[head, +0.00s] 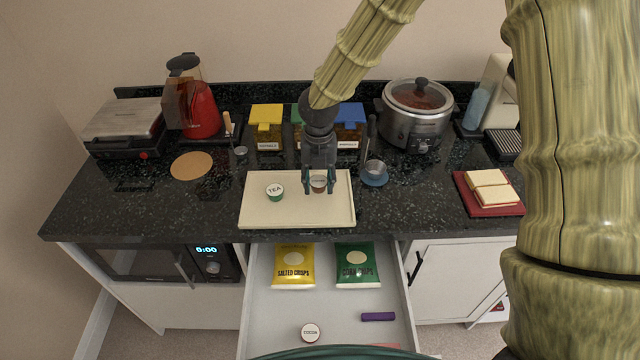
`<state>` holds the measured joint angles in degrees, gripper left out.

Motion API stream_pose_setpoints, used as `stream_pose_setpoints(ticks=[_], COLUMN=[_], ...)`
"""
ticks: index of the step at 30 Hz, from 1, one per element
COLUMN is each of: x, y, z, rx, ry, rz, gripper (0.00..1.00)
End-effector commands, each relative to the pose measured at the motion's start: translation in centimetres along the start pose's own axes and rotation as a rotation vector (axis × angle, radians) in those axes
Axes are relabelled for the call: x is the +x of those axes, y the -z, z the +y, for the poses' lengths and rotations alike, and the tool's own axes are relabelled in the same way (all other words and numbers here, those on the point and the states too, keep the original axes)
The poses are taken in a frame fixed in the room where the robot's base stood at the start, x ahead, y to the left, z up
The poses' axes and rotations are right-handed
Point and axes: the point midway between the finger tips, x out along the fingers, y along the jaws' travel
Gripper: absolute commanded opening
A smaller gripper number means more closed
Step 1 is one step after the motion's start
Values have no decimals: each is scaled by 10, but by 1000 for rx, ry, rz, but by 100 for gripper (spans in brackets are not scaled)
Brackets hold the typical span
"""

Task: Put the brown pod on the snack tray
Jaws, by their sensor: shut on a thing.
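The snack tray (296,217) is a cream rectangular tray on the dark counter, near its front edge. A brown pod (318,184) with a pale labelled top is between the fingers of my gripper (318,188), over the right half of the tray. My gripper points down and is shut on the pod. I cannot tell whether the pod touches the tray. A green pod labelled TEA (275,191) sits on the left half of the tray.
An open drawer (257,325) below holds a yellow crisps bag (294,268), a green crisps bag (357,267), a COCOA pod (310,333) and a purple object (378,317). A slow cooker (416,120) stands behind.

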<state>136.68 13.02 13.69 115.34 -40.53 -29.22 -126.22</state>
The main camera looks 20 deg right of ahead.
Motion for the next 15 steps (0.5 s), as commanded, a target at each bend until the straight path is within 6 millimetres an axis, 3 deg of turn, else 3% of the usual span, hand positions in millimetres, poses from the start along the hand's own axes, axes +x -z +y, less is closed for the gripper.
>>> stream_pose_setpoints(ticks=[6, 15], x=[1, 32], y=[-11, -9], z=[-4, -4], rx=[1, 0], ry=[1, 2], rz=[1, 1], gripper=[30, 30])
